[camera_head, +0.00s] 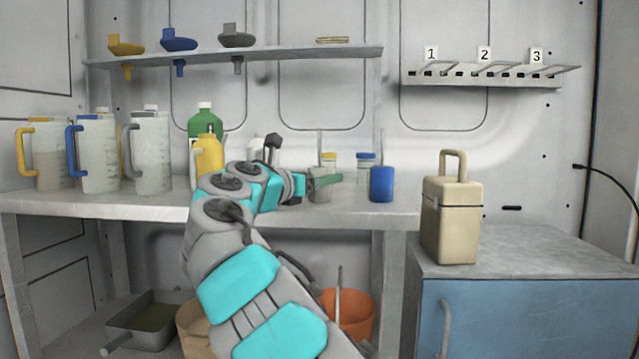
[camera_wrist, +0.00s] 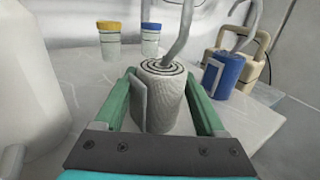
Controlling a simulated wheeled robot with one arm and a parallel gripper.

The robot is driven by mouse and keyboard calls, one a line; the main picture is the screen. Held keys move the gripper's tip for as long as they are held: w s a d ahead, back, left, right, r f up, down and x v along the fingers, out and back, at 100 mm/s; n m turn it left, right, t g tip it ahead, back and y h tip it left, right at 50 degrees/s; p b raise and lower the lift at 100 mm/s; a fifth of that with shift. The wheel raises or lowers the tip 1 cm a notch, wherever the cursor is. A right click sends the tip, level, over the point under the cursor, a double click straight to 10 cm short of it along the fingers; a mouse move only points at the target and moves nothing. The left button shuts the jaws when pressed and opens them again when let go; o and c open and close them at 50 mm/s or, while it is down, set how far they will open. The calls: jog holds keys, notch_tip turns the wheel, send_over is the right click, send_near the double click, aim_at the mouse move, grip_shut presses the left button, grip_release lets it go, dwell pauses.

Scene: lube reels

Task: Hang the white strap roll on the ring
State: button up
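The white strap roll (camera_head: 319,193) stands upright on the light workbench, with a curved metal hook rising from its top. In the wrist view the white strap roll (camera_wrist: 160,100) shows a spiral top and a grey bracket on its left side. My gripper (camera_wrist: 159,78) has its green fingers on either side of the roll, spread wide; firm contact is not clear. In the head view my gripper (camera_head: 325,181) is partly hidden by my arm. A wall rail (camera_head: 480,81) with prongs labelled 1, 2 and 3 is at upper right; no distinct ring is clear.
A similar blue roll (camera_head: 381,185) stands close on the right. Two small jars (camera_head: 366,160) are behind. Jugs (camera_head: 152,155) and bottles (camera_head: 204,118) crowd the left bench. A beige case (camera_head: 451,220) stands on the blue cabinet (camera_head: 530,315). A shelf (camera_head: 235,56) overhangs the bench.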

grip_shut()
dwell(0.3)
